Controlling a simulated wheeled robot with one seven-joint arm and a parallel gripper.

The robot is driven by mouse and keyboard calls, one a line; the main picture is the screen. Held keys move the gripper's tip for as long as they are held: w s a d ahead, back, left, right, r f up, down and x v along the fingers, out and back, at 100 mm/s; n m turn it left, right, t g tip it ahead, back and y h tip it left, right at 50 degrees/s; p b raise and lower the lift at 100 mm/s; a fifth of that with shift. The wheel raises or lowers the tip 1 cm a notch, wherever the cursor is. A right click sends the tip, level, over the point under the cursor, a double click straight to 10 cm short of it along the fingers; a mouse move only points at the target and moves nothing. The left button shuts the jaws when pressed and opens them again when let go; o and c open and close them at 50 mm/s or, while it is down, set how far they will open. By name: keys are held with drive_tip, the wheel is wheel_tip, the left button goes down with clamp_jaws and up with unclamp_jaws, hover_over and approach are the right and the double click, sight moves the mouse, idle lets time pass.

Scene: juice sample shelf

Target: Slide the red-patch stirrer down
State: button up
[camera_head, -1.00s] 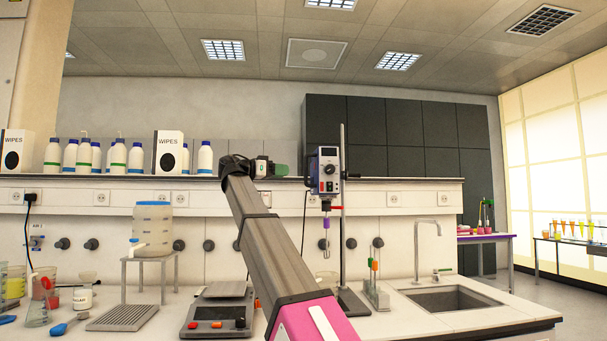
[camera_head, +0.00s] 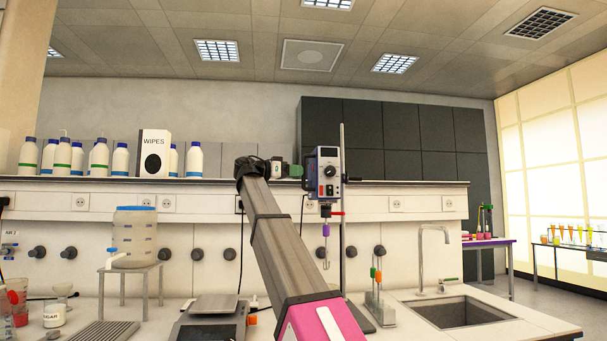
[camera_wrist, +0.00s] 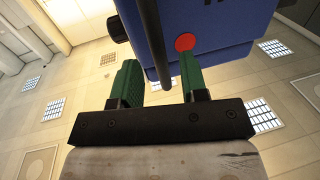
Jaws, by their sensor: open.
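The stirrer (camera_head: 327,174) is a blue box with a grey front, a dial and a small display, mounted high on an upright metal rod (camera_head: 342,140). A mixing shaft with a purple part hangs below it. My gripper (camera_head: 296,171) is beside the stirrer's left side in the head view, with green fingers. In the wrist view my gripper (camera_wrist: 158,60) is open, with the stirrer's blue body (camera_wrist: 205,35) just beyond the fingers. A round red patch (camera_wrist: 185,42) shows on that body at the right fingertip. A dark rod (camera_wrist: 152,45) runs between the fingers. Contact cannot be told.
Below are a balance (camera_head: 208,318), a rack with coloured-top tubes (camera_head: 376,290) and a sink (camera_head: 465,311). A jug on a stand (camera_head: 134,235) is at left. Bottles and a wipes box (camera_head: 154,154) line the ledge behind.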

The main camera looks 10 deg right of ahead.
sight(304, 188)
drive_tip(key=shift+w+d, duration=0.2)
drive_tip(key=shift+d, duration=0.65)
drive_tip(key=shift+w+d, duration=0.15)
drive_tip(key=shift+d, duration=0.65)
clamp_jaws()
drive_tip(key=shift+f, duration=0.1)
wheel_tip(304, 188, down, 17)
drive_tip(key=shift+f, duration=0.2)
drive_tip(key=shift+s+f, duration=0.1)
drive_tip(key=shift+s, duration=0.05)
unclamp_jaws()
